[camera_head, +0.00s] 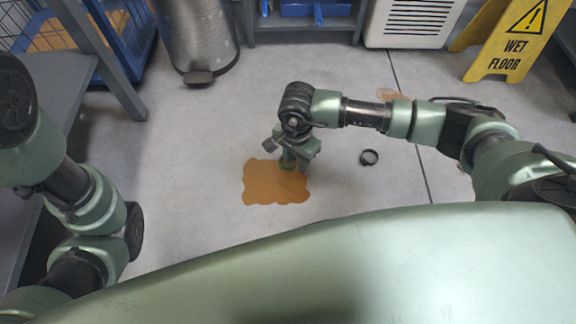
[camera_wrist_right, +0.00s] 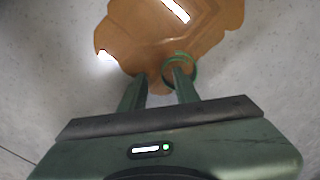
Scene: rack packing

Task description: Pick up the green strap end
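A small green ring-like strap (camera_wrist_right: 193,66) shows in the right wrist view at the edge of the orange-brown patch. It lies at the tip of the right-hand finger, which overlaps part of it; I cannot tell whether the finger is inside the loop or just in front. My right gripper (camera_wrist_right: 161,76) is open, its two fingers apart with nothing between them. In the head view my right gripper (camera_head: 288,164) points down over the patch, and the strap cannot be made out there. My left arm is at the left, its gripper out of view.
The orange-brown patch (camera_head: 262,190) lies flat on the grey floor. A metal bin (camera_head: 198,35), a blue crate (camera_head: 125,30), a white slatted box (camera_head: 412,22) and a yellow wet-floor sign (camera_head: 507,42) stand behind.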

